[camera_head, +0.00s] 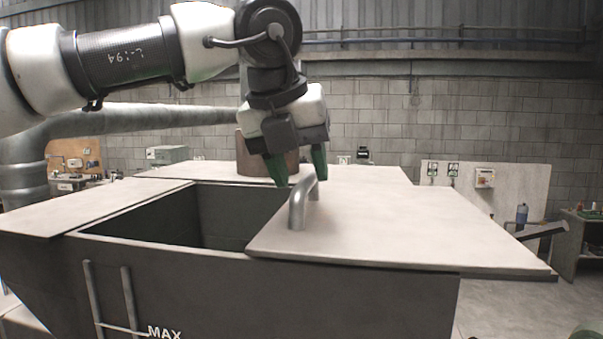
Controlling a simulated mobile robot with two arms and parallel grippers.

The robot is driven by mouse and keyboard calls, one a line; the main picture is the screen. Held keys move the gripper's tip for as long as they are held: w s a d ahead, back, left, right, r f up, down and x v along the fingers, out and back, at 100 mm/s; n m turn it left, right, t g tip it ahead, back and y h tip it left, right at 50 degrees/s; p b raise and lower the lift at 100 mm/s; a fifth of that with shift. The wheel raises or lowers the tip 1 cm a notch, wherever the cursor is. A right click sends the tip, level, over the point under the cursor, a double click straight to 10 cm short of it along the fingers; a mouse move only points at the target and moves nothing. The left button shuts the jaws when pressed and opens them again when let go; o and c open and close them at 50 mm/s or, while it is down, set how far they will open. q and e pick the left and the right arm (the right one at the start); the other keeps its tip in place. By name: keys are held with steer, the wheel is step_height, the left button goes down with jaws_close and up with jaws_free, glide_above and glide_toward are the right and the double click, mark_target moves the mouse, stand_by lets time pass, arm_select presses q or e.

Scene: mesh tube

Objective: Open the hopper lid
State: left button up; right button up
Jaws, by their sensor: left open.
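The hopper (280,288) is a large dark grey bin with a MAX mark on its front wall. Its lid (400,228) is a flat pale plate that lies over the right part of the top. The left part of the mouth (200,217) is uncovered and shows the dark inside. A grey bar handle (297,205) stands up near the lid's left edge. My left gripper (301,180) is open, its green fingertips pointing down at the far end of the handle. The fingers look apart around or just behind it; contact cannot be told. My right gripper is not in view.
A pale fixed top panel (90,208) lies left of the opening. A brown cylinder (255,160) stands behind my left gripper. A large grey pipe (150,118) runs at the left. A workbench (582,230) stands at the far right.

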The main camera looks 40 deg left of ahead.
arm_select(q)
steer(key=v, duration=1)
steer(key=shift+b, duration=0.4)
steer(key=shift+s, duration=0.1)
steer(key=shift+f, duration=0.1)
